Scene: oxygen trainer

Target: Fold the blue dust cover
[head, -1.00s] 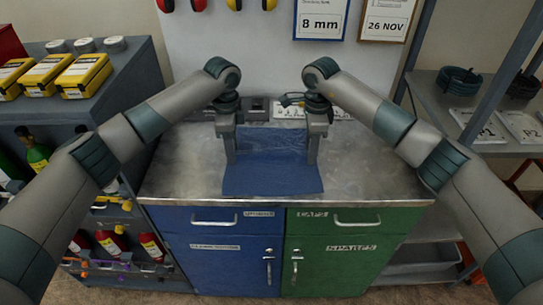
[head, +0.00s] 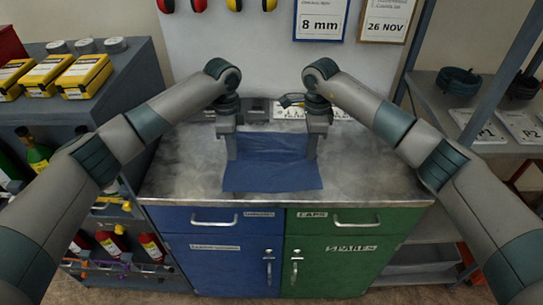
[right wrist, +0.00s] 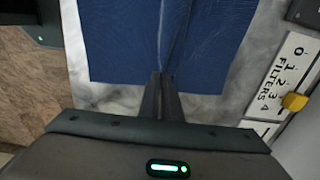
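The blue dust cover (head: 272,176) lies spread on the metal top of the cabinet, with its near part flat and wrinkles across its middle. My left gripper (head: 231,157) points down at its left edge and appears shut on it; its fingertips are small in the head view. My right gripper (head: 312,157) is at the right edge. In the right wrist view its fingers (right wrist: 161,80) are close together on the edge of the cover (right wrist: 205,40), and a crease runs from them into the cloth.
The metal worktop (head: 375,180) is clear to either side of the cover. A strip labelled FILTERS with a yellow slider (right wrist: 294,102) is at the back. Yellow cases (head: 84,75) stand on the left cabinet. Shelves with a coiled hose (head: 458,80) are at the right.

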